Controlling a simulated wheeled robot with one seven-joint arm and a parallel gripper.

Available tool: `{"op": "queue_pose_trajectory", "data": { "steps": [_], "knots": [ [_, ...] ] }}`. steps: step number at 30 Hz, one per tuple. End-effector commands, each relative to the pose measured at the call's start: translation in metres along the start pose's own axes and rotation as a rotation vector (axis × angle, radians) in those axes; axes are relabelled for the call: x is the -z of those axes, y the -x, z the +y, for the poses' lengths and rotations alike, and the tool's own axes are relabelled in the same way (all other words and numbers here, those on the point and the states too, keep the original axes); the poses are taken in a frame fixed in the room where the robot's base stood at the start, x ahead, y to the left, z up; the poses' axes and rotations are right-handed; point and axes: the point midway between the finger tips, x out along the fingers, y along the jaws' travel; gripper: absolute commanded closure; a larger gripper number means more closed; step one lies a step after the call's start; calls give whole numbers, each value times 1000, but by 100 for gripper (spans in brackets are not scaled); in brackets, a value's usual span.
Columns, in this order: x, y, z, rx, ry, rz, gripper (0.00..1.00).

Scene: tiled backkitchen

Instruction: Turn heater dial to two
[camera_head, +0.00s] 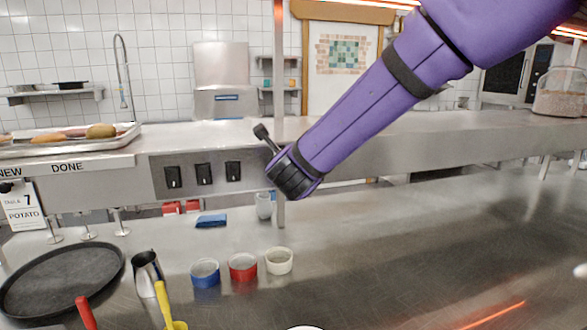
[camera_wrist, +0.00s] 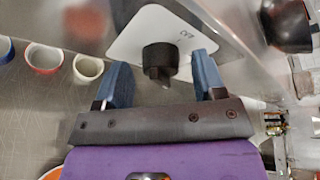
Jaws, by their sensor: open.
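The heater dial (camera_wrist: 158,60) is a black knob on a white plate (camera_wrist: 195,38) fixed to a metal surface, seen in the wrist view. Small lettering on the plate is too blurred to read. My gripper (camera_wrist: 163,66) has its two blue fingers apart, one on each side of the knob. Gaps show between the knob and both fingers. The dial's pointed grip points toward the gripper's base in that picture. In the head view, my purple arm reaches to the metal shelf front, and the fingers and the dial are hidden there.
Three black switches (camera_head: 203,174) sit on the shelf front, left of my wrist. Below, a blue bowl (camera_head: 205,273), a red bowl (camera_head: 243,267) and a white bowl (camera_head: 279,261) stand on the counter. A metal post (camera_head: 280,60) rises behind my wrist. The right counter is largely clear.

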Motion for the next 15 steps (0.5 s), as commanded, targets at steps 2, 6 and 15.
{"op": "queue_pose_trajectory", "data": {
  "steps": [2,6,15],
  "knots": [
    [0,0,0,0,0,-1,36],
    [-1,8,-1,1,0,-3,36],
    [-1,60,-1,1,0,-4,36]
  ]
}}
